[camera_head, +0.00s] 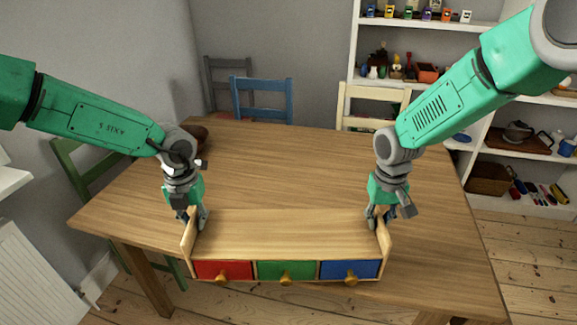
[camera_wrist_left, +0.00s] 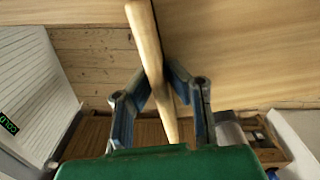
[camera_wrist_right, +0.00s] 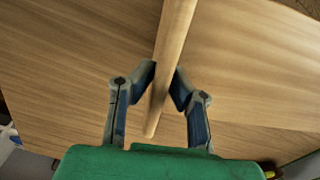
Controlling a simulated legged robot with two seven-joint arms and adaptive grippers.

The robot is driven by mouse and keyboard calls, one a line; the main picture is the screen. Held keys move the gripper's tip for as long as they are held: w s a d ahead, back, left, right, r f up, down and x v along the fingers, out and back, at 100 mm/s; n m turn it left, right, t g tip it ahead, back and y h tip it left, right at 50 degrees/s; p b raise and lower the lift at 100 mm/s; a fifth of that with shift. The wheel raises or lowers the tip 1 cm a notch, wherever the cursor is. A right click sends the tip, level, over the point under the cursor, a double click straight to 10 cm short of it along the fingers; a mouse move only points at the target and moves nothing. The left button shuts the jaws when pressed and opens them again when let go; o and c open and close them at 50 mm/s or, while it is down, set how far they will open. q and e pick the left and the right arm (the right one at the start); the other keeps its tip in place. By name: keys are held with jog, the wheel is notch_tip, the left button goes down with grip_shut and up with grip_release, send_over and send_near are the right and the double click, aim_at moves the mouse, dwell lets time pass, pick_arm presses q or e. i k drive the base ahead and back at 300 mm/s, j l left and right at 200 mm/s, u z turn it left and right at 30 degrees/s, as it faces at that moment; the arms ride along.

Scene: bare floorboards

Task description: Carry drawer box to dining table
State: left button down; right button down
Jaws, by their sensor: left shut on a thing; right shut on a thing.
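The drawer box (camera_head: 285,232) is a light wooden box with a red, a green and a blue drawer front, each with a round knob. It is level at the near edge of the wooden dining table (camera_head: 270,160); I cannot tell whether it touches the top. My left gripper (camera_head: 196,222) is shut on its left end panel (camera_wrist_left: 152,60), which runs between the fingers in the left wrist view. My right gripper (camera_head: 379,220) is shut on its right end panel (camera_wrist_right: 172,60), seen between the fingers in the right wrist view.
A blue chair (camera_head: 262,98) and a cream chair (camera_head: 372,95) stand behind the table, and a green chair (camera_head: 82,165) at its left. A dark bowl (camera_head: 199,134) sits at the table's far left. White shelves (camera_head: 480,95) stand behind right. The table's middle is clear.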

aim_at(284, 174)
jog(key=i, duration=1.35)
